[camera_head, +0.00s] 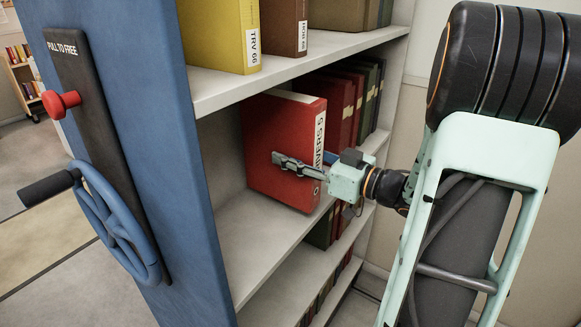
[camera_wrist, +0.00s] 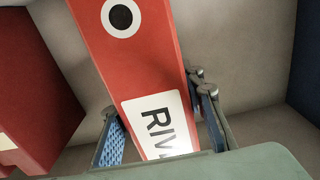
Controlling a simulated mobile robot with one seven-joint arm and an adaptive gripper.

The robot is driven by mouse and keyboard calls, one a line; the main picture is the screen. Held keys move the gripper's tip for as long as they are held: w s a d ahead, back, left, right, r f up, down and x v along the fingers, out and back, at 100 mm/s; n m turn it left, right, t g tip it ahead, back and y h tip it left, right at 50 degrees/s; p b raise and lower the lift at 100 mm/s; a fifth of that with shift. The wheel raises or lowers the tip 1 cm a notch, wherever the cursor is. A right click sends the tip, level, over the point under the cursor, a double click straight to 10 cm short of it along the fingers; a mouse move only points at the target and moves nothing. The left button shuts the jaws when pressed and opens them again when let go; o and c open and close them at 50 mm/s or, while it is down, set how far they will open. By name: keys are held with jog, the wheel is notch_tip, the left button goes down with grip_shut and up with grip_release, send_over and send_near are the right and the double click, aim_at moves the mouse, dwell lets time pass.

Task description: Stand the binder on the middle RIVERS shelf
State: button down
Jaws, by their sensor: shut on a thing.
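The red binder (camera_head: 275,130) has a white spine label reading "RIVERS", partly covered by my gripper. It stands about upright in the middle bay, its spine near the shelf's front edge. I cannot tell whether its bottom touches the middle shelf (camera_head: 240,230). My gripper (camera_head: 311,163) is shut on the binder, one finger on each side of the spine. In the wrist view, the binder (camera_wrist: 150,65) shows its round finger hole and label between the blue-padded fingers (camera_wrist: 160,122), slanted relative to the gripper.
Dark red books (camera_head: 342,103) and green ones stand right of the binder. The shelf left of it is bare. An upper shelf (camera_head: 290,75) holds yellow and brown volumes above. The blue end panel (camera_head: 165,130) carries a handwheel (camera_head: 120,225) and red knob (camera_head: 61,103).

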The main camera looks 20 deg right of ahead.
notch_tip(320, 180, down, 3)
jog(key=shift+r+b, duration=0.15)
jog(key=shift+b, duration=0.2)
jog(key=shift+w+a, duration=0.1)
jog(key=shift+w, duration=0.1)
jog(key=shift+f, duration=0.25)
jog(key=c, duration=1.3)
grip_release()
jog(key=shift+r, duration=0.15)
jog(key=p+v, duration=0.1)
jog(key=v, duration=1.1)
